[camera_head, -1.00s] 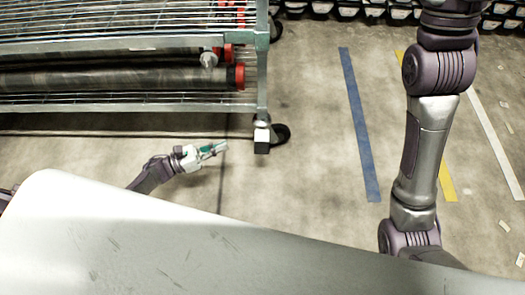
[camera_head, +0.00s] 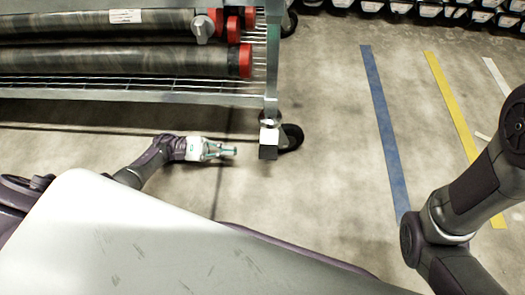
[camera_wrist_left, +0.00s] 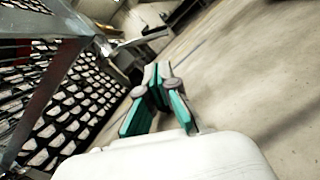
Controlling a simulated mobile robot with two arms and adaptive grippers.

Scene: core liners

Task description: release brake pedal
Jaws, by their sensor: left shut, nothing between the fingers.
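A caster with a black wheel (camera_head: 291,138) stands under the near right corner of the wire rack. A block with a light top and dark front (camera_head: 268,143) sits beside the wheel; it looks like the brake pedal, but I cannot tell whether it is pressed. My left gripper (camera_head: 235,150) is low over the floor, left of this block, pointing at it with a small gap. Its fingers are shut and empty. In the left wrist view the teal fingers (camera_wrist_left: 157,72) meet at their tips; the pedal is not clear there. My right gripper is out of view.
The rack (camera_head: 200,98) holds dark rolls (camera_head: 130,62) with red end caps (camera_head: 245,60). Blue tape (camera_head: 385,135) and yellow tape (camera_head: 455,115) lie on the floor to the right. The floor between caster and blue tape is clear.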

